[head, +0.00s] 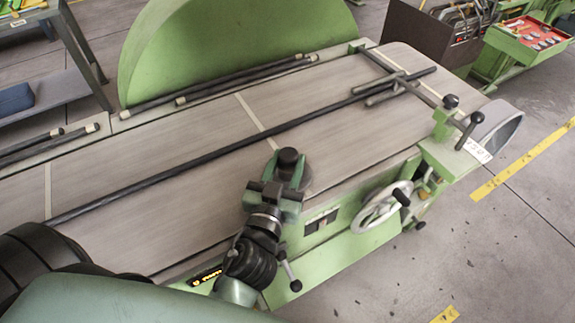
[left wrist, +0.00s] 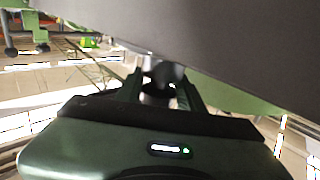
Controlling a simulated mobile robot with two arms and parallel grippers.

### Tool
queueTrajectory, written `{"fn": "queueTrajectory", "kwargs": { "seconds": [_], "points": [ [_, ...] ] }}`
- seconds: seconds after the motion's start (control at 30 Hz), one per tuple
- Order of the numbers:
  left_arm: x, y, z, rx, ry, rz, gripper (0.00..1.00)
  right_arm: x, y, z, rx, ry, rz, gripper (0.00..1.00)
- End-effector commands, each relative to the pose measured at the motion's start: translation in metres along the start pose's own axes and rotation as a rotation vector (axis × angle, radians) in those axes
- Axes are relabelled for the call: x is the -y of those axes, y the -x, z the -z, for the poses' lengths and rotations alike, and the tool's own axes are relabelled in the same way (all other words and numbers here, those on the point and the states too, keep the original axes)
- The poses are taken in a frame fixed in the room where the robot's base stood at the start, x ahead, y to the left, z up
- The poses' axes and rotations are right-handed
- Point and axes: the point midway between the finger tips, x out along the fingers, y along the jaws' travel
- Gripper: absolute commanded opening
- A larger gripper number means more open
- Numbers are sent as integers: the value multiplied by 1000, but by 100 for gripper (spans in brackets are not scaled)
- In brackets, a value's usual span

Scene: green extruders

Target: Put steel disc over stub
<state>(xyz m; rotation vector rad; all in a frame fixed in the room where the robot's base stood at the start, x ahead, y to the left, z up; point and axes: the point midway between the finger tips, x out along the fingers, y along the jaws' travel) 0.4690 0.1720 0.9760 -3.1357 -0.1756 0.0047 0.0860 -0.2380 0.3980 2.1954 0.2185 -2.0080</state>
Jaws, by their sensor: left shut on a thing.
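My left gripper (head: 289,170) is over the front edge of the green machine's grey bed, near the middle of the head view. It is shut on a dark, round-topped knob (head: 289,156). In the left wrist view, a grey rounded piece (left wrist: 165,74) sits between the fingertips (left wrist: 160,90). I cannot make out the stub for certain. My right gripper is not in view.
The flat bed (head: 190,150) carries a long dark bar (head: 250,133). A green half-round guard (head: 225,45) stands behind it. A handwheel (head: 382,206) and a bracket with black knobs (head: 440,125) are at right. A red tool tray (head: 530,35) stands at far right.

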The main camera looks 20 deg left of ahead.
Motion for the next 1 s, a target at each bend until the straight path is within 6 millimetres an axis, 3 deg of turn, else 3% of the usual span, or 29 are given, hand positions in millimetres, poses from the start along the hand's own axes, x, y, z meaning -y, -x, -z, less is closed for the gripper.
{"fn": "queueTrajectory", "kwargs": {
  "seconds": [0.4,0.43,0.5,1.0],
  "points": [
    [0,0,-4,-5,0,-1,0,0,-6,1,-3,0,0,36],
    [0,0,-4,-1,-1,-1,47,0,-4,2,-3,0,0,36],
    [0,0,-4,-1,-1,-1,60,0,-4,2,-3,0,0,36],
    [0,-3,0,0,-2,-3,60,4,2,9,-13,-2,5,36]
  ]
}}
